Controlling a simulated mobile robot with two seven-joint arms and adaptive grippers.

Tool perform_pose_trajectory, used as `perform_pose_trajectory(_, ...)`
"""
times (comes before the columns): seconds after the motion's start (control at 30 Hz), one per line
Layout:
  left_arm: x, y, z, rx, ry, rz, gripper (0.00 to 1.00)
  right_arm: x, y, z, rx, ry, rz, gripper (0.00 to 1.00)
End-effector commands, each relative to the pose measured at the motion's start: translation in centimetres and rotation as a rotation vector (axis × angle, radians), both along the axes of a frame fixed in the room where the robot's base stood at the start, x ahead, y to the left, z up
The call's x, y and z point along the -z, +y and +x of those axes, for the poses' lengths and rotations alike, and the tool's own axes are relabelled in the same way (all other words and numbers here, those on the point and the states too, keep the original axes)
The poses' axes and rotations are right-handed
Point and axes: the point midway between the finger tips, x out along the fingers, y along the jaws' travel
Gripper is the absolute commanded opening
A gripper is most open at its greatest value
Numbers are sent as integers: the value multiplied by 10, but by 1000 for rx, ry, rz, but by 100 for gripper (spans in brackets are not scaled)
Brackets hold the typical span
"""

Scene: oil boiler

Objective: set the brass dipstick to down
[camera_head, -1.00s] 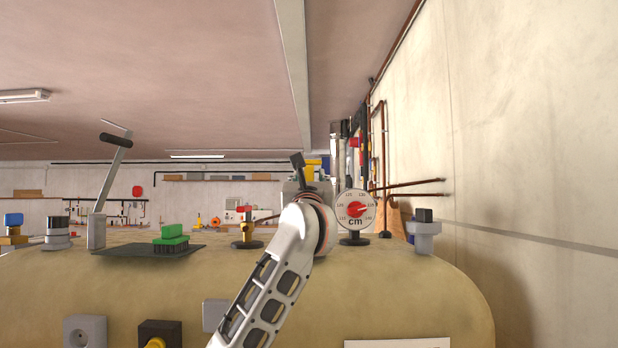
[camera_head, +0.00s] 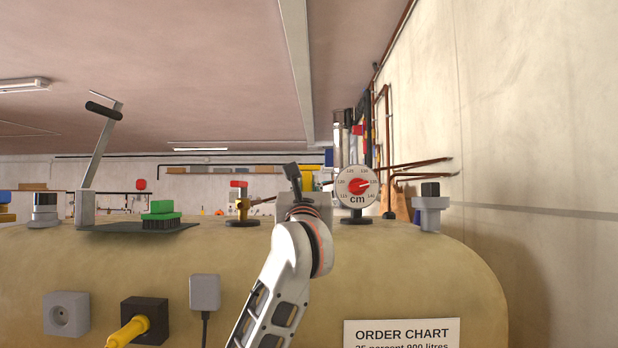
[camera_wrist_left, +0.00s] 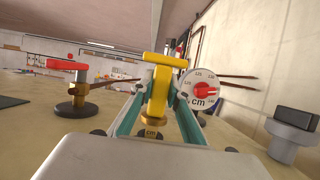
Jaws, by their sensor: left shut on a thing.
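The brass dipstick (camera_wrist_left: 157,85) has a yellow T-shaped handle and stands upright in the left wrist view. My left gripper (camera_wrist_left: 158,98) is shut on the dipstick, with a teal-and-grey finger on either side just below the crossbar. In the head view, my left gripper (camera_head: 293,182) is seen from behind at the tank top, and a bit of the yellow handle (camera_head: 311,172) shows past it. The dipstick's lower part is hidden there. My right gripper is not in view.
A round cm gauge (camera_head: 357,187) stands just right of the gripper. A red-handled brass valve (camera_head: 241,207) stands to the left. Farther left are a green brush (camera_head: 160,216) and a lever (camera_head: 98,160). A grey fitting (camera_head: 430,210) is at the right, near the wall.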

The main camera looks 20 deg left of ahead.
Motion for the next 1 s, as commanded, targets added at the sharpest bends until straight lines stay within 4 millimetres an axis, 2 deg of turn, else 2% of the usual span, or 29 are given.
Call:
perform_pose_trajectory(0.1,5,-1,2,1,8,-3,0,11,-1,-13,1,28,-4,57)
perform_pose_trajectory(0.27,6,-1,2,3,10,-4,0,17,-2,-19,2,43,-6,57)
perform_pose_trajectory(0.3,7,-1,2,4,11,-4,23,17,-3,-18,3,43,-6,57)
perform_pose_trajectory(0.33,7,-1,2,4,11,-4,31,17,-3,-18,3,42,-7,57)
perform_pose_trajectory(0.37,7,-1,2,4,11,-4,33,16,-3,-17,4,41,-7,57)
perform_pose_trajectory(0.77,5,-2,-2,2,6,-2,33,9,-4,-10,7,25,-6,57)
perform_pose_trajectory(0.87,10,-5,-12,4,5,-3,33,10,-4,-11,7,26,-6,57)
perform_pose_trajectory(1.0,20,-12,-35,7,5,-4,33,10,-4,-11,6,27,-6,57)
